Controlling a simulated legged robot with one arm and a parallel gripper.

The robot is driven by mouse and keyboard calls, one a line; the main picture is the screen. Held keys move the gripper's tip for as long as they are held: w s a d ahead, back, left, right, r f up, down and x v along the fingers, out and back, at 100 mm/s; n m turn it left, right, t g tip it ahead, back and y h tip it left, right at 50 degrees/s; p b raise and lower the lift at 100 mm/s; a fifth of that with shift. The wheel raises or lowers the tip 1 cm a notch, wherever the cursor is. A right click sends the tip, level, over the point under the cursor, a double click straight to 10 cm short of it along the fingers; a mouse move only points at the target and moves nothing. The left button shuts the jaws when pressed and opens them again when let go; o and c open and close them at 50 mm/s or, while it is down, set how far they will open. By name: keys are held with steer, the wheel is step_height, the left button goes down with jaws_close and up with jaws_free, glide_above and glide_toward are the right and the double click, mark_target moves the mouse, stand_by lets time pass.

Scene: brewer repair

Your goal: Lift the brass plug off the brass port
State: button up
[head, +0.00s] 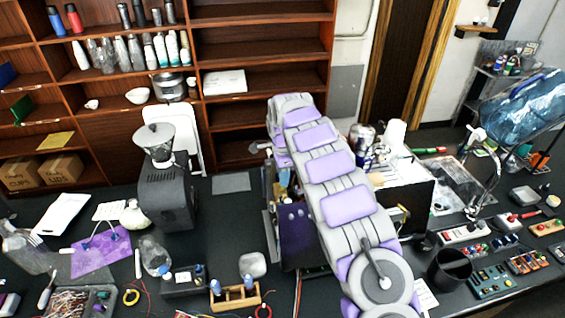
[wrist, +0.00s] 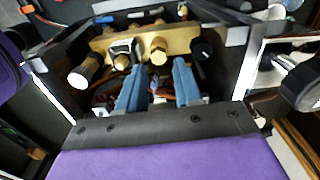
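In the wrist view, a brass block (wrist: 182,37) runs across the top with several fittings. A round brass fitting (wrist: 158,51), seemingly the plug on its port, stands just beyond my gripper (wrist: 159,73), centred on the gap between its fingers. The two blue fingers are apart, with no object seen held between them. I cannot tell where plug and port meet, nor whether a fingertip touches the fitting. In the head view, my arm hides the gripper and the brass parts.
Beside the plug are a brass fitting with a dark bent piece (wrist: 122,56), a pale-ended cylinder (wrist: 85,72) and a black knob (wrist: 201,48). Dark frame walls flank the block. On the counter, a grinder (head: 165,190) stands left and a black cup (head: 450,268) right.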

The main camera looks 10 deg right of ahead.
mark_target(282, 189)
steer(key=shift+f, duration=2.05)
steer(key=c, duration=0.6)
steer(key=o, duration=0.6)
steer(key=shift+r, duration=0.15)
